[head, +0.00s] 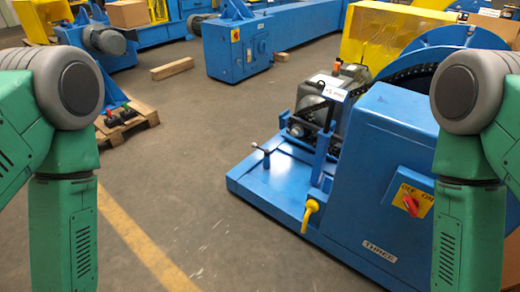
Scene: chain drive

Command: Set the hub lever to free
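A blue chain-drive machine (385,160) stands at the right on a blue base plate (262,190). A yellow-handled lever (310,212) sits low at the machine's front left corner, its handle slanting down. No readable marking shows which one is the hub lever or where free is. A black chain (400,72) runs to a large blue wheel (445,42), partly hidden by my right arm. Both my arms hang at the picture's sides; their grippers are out of view.
A red rotary switch (411,203) on a yellow OFF/ON plate is on the machine's front. A grey motor (318,100) stands behind. A pallet (128,125), a wooden block (172,68) and another blue machine (238,45) lie farther back. The floor left of the base is clear.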

